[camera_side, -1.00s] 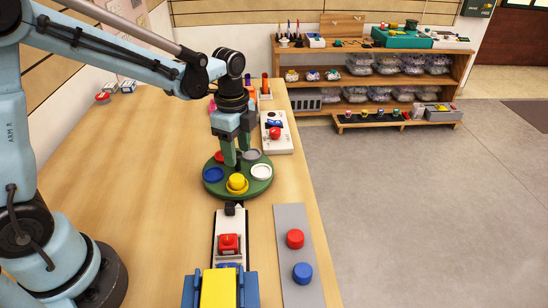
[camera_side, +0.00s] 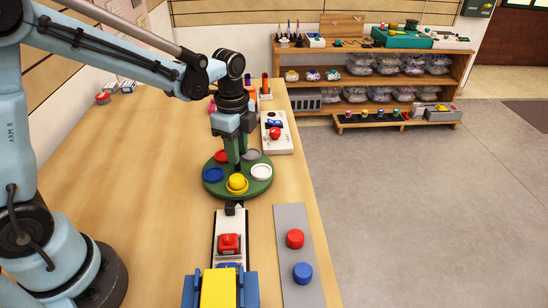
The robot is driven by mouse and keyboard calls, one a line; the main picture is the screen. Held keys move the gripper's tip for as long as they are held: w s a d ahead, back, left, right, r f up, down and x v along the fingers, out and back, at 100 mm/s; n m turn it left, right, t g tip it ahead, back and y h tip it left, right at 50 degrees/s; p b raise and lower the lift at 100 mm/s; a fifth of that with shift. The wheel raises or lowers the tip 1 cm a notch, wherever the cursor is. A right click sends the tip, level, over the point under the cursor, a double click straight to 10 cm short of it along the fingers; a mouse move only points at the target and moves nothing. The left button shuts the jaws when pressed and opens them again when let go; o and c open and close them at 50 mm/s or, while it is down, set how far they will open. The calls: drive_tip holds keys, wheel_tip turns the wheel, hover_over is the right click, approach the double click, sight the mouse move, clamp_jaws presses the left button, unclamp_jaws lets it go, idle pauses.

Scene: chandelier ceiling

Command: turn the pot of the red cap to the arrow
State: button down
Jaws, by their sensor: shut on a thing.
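A round green turntable (camera_side: 240,190) carries several pots with coloured caps. The yellow one (camera_side: 237,182) is at the front, blue (camera_side: 213,174) at the left, white (camera_side: 261,172) at the right and grey (camera_side: 253,155) at the back right. A black pointer (camera_side: 233,208), seemingly the arrow, lies at the front edge by the yellow pot. My gripper (camera_side: 236,159) points down at the turntable's middle, shut on what seems to be its centre knob, which the fingers hide.
In front is a white strip with a red block (camera_side: 229,243), then a blue and yellow fixture (camera_side: 220,288). A grey plate with red and blue knobs (camera_side: 293,260) lies to the right. A white box with a red button (camera_side: 275,133) stands behind.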

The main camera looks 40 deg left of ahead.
drive_tip(key=shift+n, duration=1.8)
drive_tip(key=shift+w+n, duration=0.1)
drive_tip(key=shift+n, duration=1.8)
drive_tip(key=shift+a+n, duration=0.2)
drive_tip(key=shift+n, duration=3.4)
drive_tip(key=shift+a+n, duration=0.1)
drive_tip(key=shift+n, duration=6.5)
drive_tip(key=shift+a+n, duration=0.1)
drive_tip(key=shift+n, duration=0.4)
drive_tip(key=c, duration=0.9)
unclamp_jaws()
